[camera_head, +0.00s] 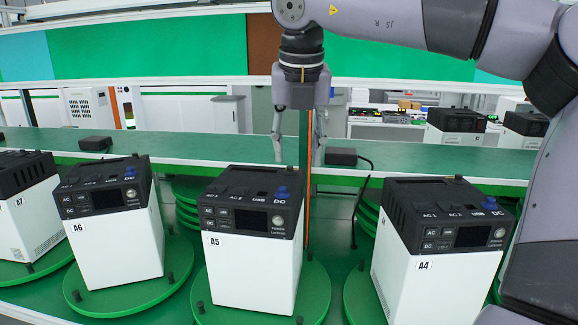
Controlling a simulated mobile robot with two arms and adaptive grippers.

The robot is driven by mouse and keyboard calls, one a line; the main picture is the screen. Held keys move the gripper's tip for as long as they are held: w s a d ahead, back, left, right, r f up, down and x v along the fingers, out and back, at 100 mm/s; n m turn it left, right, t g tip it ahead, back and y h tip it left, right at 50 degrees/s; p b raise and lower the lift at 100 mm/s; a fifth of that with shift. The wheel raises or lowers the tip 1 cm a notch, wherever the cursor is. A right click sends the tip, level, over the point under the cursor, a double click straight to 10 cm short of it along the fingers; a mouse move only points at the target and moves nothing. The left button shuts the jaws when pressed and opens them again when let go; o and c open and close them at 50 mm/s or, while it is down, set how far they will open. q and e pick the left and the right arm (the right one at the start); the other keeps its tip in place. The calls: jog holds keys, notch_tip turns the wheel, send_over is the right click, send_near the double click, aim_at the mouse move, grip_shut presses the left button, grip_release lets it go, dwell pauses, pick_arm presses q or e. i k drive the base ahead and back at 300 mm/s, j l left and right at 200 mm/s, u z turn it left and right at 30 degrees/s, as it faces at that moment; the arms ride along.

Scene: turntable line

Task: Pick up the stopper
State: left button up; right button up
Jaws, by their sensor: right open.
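I cannot tell which is the task's stopper. My right gripper (298,160) points down with its fingers spread and nothing between them. In the picture it appears just above and around the A5 plug, with a gap between fingertips and plug; the depth is hard to judge. My left gripper is not in view.
The units stand on green turntable discs (257,310) with short black pegs. A long green bench (220,143) behind carries black adapters (342,157) with a cable. Unit A7 (28,215) stands at the left edge. My right arm fills the upper right.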

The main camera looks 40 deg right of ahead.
aim_at(289, 172)
jog(key=i+l, duration=0.75)
jog(key=l, duration=0.2)
